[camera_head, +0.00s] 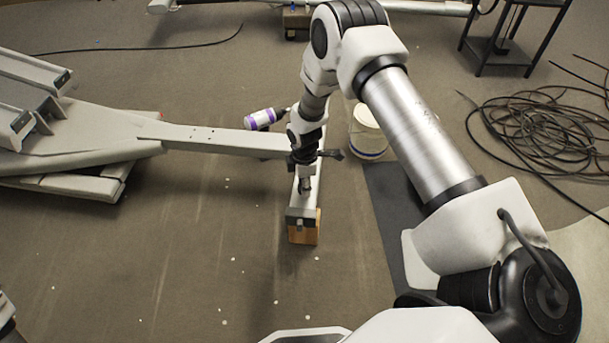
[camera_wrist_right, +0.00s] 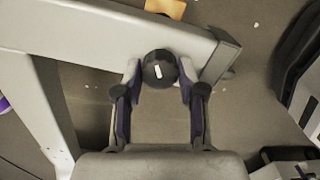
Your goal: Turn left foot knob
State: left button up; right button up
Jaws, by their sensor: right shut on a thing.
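The foot knob (camera_wrist_right: 159,69) is round and black with a white mark on its face. It sits at the side of a grey foot bar (camera_wrist_right: 105,32) near the bar's end in the right wrist view. My right gripper (camera_wrist_right: 160,76) has one finger on each side of the knob and is shut on it. In the head view, my right gripper (camera_head: 304,183) reaches down over the near end of the foot bar, and I cannot make out the knob clearly.
A wooden block (camera_head: 304,232) is under the bar's near end. A long grey beam (camera_head: 220,139) runs left from the foot bar. A white bucket (camera_head: 368,135) stands behind my right arm. Coiled black cable (camera_head: 535,125) lies at right.

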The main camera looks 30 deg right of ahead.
dwell(0.3)
jog(key=o, duration=1.1)
jog(key=shift+o, duration=0.2)
notch_tip(320, 180, up, 12)
jog(key=shift+f, duration=0.1)
